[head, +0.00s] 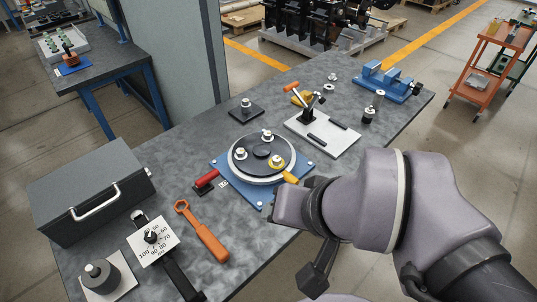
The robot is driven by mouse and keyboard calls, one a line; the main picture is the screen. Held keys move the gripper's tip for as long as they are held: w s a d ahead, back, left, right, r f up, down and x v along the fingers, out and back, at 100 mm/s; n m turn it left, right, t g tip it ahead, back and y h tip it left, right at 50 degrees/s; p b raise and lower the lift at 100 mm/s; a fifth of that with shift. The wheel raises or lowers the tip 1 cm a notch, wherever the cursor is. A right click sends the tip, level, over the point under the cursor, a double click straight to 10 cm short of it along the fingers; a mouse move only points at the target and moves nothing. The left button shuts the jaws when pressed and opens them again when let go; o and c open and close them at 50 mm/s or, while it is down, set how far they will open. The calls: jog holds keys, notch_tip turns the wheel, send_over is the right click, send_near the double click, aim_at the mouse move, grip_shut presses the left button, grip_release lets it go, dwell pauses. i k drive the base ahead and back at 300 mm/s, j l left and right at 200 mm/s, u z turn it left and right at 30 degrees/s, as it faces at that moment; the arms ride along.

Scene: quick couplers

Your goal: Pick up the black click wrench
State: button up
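A long black tool (176,272), which looks like the black click wrench, lies near the front left of the grey workbench. My gripper's fingertips cannot be made out.
An orange wrench (208,236) lies right of the black tool. A grey box (92,190) is on the left, a grey cylinder on a plate (101,277) at front left. A round fixture on a blue plate (229,178) is central.

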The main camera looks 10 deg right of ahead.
aim_at(148, 254)
jog(key=u, duration=1.4)
jog(key=j+z, duration=0.25)
jog(key=j, duration=0.15)
jog(key=j+z, duration=0.25)
jog(key=j, duration=0.15)
jog(key=k+j+z, duration=0.2)
jog(key=j, duration=0.15)
jog(key=j+z, duration=0.25)
jog(key=j, duration=0.15)
jog(key=k+j+z, duration=0.5)
jog(key=j, duration=0.15)
jog(key=i+j+z, duration=0.2)
jog(key=j+z, duration=0.25)
jog(key=i+j+z, duration=0.1)
jog(key=j+z, duration=0.35)
jog(key=j, duration=0.25)
jog(key=j+z, duration=0.5)
jog(key=j, duration=0.15)
jog(key=k+j+z, duration=0.1)
jog(key=j+z, duration=0.35)
jog(key=j, duration=0.15)
jog(key=i+j+u, duration=0.1)
jog(key=i+u, duration=0.35)
